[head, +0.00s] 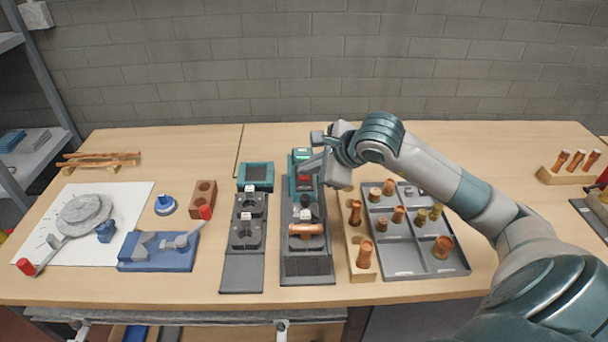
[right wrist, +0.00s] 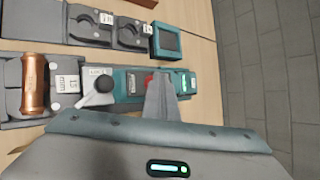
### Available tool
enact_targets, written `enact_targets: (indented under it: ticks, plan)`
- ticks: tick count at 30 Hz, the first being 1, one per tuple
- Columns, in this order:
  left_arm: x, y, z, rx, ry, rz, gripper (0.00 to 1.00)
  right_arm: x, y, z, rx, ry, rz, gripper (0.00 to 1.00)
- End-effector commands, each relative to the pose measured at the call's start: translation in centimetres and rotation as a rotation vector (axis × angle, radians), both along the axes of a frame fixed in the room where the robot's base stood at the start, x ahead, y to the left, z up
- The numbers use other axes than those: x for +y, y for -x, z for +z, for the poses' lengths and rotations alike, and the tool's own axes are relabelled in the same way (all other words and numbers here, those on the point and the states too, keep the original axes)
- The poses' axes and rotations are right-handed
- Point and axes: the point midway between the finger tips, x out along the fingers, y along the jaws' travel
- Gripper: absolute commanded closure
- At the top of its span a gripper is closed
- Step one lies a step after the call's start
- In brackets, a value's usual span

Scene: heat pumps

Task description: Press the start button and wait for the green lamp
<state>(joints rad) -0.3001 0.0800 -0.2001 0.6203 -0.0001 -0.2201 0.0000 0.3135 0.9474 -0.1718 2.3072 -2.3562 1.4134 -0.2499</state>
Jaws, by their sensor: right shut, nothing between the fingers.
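The teal and dark-grey station (head: 292,190) stands in the middle of the table and holds a copper fitting (head: 306,230) near its front. A bright green spot (head: 303,153) shows at its back end, with a red part (head: 304,178) in front of it. In the right wrist view the green spot (right wrist: 186,82) and the partly covered red part (right wrist: 148,80) lie beside my fingers. My right gripper (right wrist: 160,98) is shut and empty, its tips over the station between the red and green parts. I cannot tell whether they touch. My left gripper is out of view.
A second dark fixture (head: 243,270) with a teal screen box (head: 256,176) stands to the left. A wooden rack (head: 357,273) and a grey tray (head: 430,266) of copper pieces stand close on the right. A blue fixture (head: 150,262) is further left.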

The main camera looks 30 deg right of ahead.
Motion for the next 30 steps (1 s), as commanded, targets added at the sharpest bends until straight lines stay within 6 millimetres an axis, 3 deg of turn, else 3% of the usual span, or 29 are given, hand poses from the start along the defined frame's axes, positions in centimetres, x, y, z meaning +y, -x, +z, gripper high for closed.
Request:
enact_targets:
  ticks: [12,24,30]
  plan:
    - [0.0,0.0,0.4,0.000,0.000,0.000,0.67,0.0,0.0,1.5,0.001,0.000,0.001,1.00]
    - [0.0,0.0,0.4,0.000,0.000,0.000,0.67,0.0,0.0,1.7,0.000,0.000,0.000,1.00]
    - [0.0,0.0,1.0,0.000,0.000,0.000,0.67,0.0,0.0,2.9,-0.001,0.001,0.000,1.00]
